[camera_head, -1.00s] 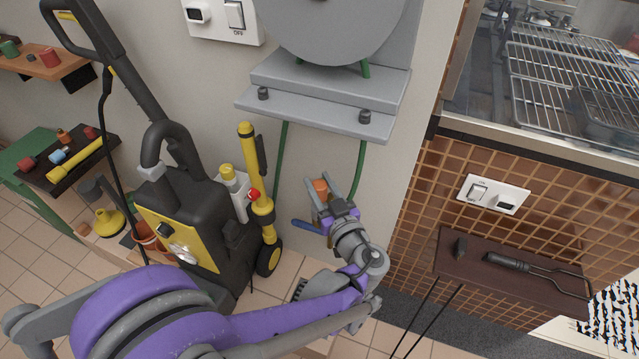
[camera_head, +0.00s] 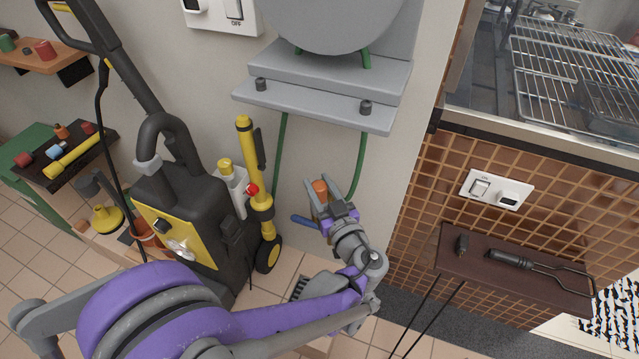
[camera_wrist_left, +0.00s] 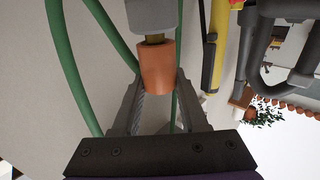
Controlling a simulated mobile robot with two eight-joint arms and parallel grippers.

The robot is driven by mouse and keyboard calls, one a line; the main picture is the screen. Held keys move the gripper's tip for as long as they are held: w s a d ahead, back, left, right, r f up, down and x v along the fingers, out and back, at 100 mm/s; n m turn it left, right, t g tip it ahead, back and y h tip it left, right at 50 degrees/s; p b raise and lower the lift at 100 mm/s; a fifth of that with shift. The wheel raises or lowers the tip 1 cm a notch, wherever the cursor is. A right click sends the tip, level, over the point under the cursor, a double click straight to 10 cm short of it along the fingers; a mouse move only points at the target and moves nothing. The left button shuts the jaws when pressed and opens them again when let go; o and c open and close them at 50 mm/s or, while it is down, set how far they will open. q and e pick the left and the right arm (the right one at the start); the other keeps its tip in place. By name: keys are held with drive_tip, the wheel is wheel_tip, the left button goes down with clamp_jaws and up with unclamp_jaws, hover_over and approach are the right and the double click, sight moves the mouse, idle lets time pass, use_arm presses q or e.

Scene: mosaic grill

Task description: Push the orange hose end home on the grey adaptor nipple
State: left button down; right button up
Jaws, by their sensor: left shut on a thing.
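The orange hose end (camera_head: 320,186) sits between the fingers of my left gripper (camera_head: 323,184), low in front of the wall. In the left wrist view the orange hose end (camera_wrist_left: 158,68) is a short upright cylinder between the two fingers (camera_wrist_left: 160,95), which are shut on it. Just beyond its far end is a narrow brownish neck (camera_wrist_left: 154,38), then a grey cylinder (camera_wrist_left: 152,14), which looks like the adaptor. A short length of the neck shows between orange and grey. The neck's inner end is hidden inside the orange piece. My right gripper is in neither view.
Green hoses (camera_head: 361,160) hang below the grey wall bracket (camera_head: 315,105). A blue lever (camera_head: 305,221) is left of the gripper. A black and yellow pressure washer (camera_head: 195,235) with a yellow lance (camera_head: 252,165) stands left. A dark side shelf (camera_head: 510,270) is at right.

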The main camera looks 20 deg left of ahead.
use_arm(q)
drive_tip(key=shift+f, duration=0.35)
drive_tip(key=shift+c, duration=1.8)
unclamp_jaws()
drive_tip(key=v, duration=1)
drive_tip(key=shift+s+d+p, duration=0.25)
drive_tip(key=shift+d+p, duration=0.1)
drive_tip(key=shift+p, duration=0.05)
drive_tip(key=shift+a, duration=0.1)
